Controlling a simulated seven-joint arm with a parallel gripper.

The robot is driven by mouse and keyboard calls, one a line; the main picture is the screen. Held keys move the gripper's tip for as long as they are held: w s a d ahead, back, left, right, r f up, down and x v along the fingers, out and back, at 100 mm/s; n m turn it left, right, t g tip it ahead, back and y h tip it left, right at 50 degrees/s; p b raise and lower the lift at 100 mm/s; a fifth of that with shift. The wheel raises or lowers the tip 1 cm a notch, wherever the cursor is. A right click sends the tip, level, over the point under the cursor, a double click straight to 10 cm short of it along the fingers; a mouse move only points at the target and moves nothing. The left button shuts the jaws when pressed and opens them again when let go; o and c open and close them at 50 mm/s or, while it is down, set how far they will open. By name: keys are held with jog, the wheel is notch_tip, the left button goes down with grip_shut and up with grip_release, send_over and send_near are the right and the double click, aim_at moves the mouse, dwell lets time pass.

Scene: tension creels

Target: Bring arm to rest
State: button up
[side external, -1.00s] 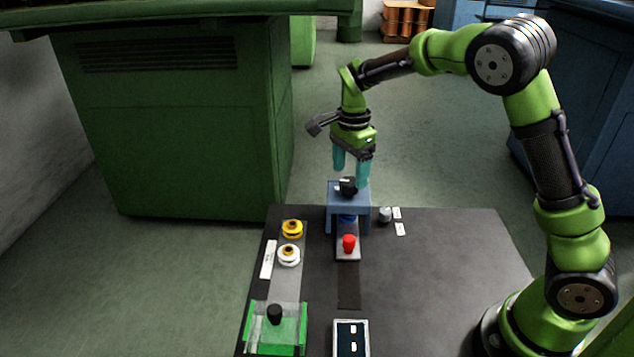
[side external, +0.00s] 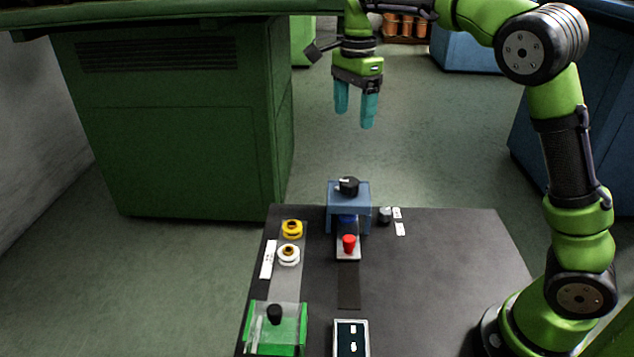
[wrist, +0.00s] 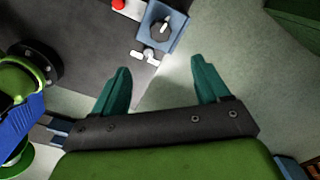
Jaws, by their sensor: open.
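My gripper (side external: 356,104) has teal fingers and hangs open and empty, well above the far edge of the dark table (side external: 440,270). In the wrist view my gripper (wrist: 160,92) shows its two fingers apart with nothing between them. Below it stands a blue block-like fixture (side external: 362,198) with a black knob (side external: 348,186) on top. The fixture also shows in the wrist view (wrist: 178,24), beyond the fingertips, with a white mark on its knob. The gripper touches nothing.
A red button (side external: 348,243) stands before the fixture. Yellow (side external: 292,228) and white (side external: 288,254) spools sit to its left. A green clear-sided box (side external: 290,335) and a small display panel (side external: 351,338) are at the near edge. The table's right side is largely clear.

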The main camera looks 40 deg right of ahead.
jog(key=s+a+f+n+t+y, duration=0.1)
jog(key=s+a+n+t, duration=0.2)
jog(key=s+n, duration=0.5)
jog(key=s+a+f+n+t+y, duration=0.1)
jog(key=s+a+n+t, duration=0.2)
jog(key=s+n, duration=0.4)
jog(key=s+t, duration=0.1)
jog(key=s, duration=0.5)
jog(key=shift+s+f+n, duration=0.2)
jog(key=shift+s+n, duration=0.15)
jog(key=shift+n, duration=0.05)
